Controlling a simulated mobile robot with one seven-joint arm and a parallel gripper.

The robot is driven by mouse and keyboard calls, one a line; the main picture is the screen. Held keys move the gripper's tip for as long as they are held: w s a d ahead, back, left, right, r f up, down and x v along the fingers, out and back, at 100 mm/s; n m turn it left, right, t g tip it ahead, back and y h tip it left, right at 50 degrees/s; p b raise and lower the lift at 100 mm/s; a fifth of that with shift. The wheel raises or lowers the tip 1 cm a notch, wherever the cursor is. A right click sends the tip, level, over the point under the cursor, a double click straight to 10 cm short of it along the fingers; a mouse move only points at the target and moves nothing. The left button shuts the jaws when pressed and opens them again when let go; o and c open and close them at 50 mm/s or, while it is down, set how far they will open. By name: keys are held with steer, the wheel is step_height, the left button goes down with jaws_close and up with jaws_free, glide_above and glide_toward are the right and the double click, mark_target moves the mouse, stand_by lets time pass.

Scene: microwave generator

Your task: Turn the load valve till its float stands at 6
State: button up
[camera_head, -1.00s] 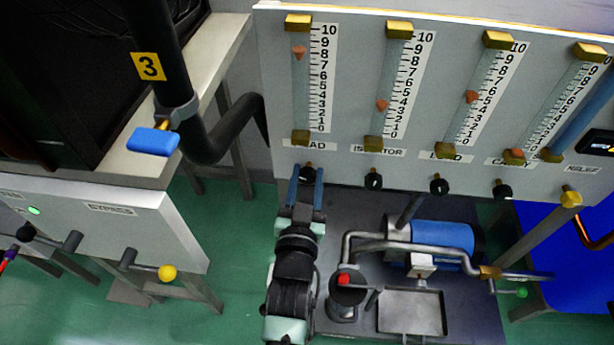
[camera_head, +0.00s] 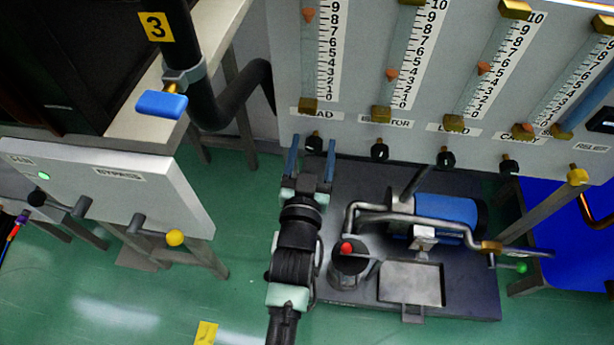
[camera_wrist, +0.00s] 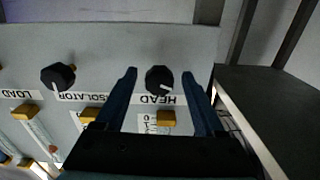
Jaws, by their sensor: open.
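My gripper (camera_head: 312,140) is open in front of the leftmost knob, the HEAD knob (camera_head: 314,144). In the wrist view the HEAD knob (camera_wrist: 160,80) stands between the two spread blue fingers, with gaps on both sides. The load knob is apart from the gripper, two knobs along.
The isolator knob (camera_head: 379,150) lies between the HEAD and load knobs. The cavity knob (camera_head: 509,164) is right of the load knob. Below stands a blue pump (camera_head: 447,211) with pipes. A blue-handled pipe valve (camera_head: 161,104) and a BYPASS box (camera_head: 120,188) are at left.

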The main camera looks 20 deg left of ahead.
steer(key=shift+p+v, duration=0.75)
steer(key=shift+v, duration=0.25)
steer(key=p+v, duration=0.2)
steer(key=v, duration=0.8)
steer(key=shift+s, duration=0.3)
steer(key=shift+d, duration=0.1)
